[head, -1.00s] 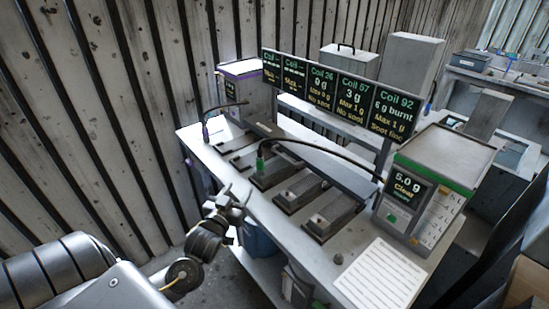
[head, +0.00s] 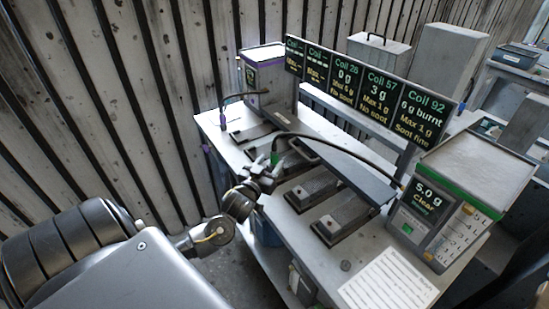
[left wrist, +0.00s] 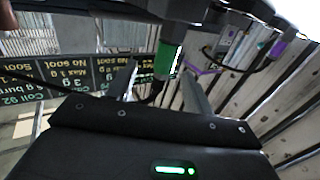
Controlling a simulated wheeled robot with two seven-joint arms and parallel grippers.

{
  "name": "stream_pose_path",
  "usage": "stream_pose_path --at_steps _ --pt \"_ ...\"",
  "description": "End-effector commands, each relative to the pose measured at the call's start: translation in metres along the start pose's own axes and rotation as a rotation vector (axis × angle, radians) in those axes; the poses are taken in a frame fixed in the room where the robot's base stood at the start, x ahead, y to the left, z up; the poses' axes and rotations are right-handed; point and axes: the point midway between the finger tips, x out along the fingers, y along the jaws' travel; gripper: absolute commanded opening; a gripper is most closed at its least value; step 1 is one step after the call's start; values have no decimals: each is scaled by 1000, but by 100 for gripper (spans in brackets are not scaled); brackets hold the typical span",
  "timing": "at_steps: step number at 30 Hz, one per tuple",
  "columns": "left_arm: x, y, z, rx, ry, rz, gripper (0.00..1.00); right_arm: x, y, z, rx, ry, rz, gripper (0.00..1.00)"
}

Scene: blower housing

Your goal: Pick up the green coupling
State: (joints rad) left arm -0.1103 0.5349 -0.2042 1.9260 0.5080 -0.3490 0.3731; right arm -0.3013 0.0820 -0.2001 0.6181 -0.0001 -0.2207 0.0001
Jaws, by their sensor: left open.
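The green coupling (head: 274,158) is on the end of a black hose (head: 335,148) that arches over the bench from the green-trimmed unit. It stands upright at one of the dark blocks on the bench. My left gripper (head: 267,167) is open and close to the coupling at the bench's front edge. In the left wrist view, the coupling (left wrist: 167,58) shows between the two open fingers (left wrist: 160,90), a little beyond their tips. I cannot tell whether a finger touches it. My right gripper is not in view.
A unit with green trim (head: 465,190) stands at the bench's right end. A purple-trimmed unit (head: 263,75) with another hose stands at the far left end. A row of display boards (head: 380,88) rises behind the blocks. A printed sheet (head: 388,282) lies at the front right.

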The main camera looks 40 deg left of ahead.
Motion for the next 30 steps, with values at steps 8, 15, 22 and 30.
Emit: stream_pose_path --at_steps 8,15,22,30 --pt "25 -6 -6 1 1 -4 51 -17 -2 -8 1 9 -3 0" --pt "50 -6 -2 -1 0 -2 51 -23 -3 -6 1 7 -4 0" --pt "51 -6 0 -1 0 -1 51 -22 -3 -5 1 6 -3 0" --pt "51 -6 -1 -1 0 -2 17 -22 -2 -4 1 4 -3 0"
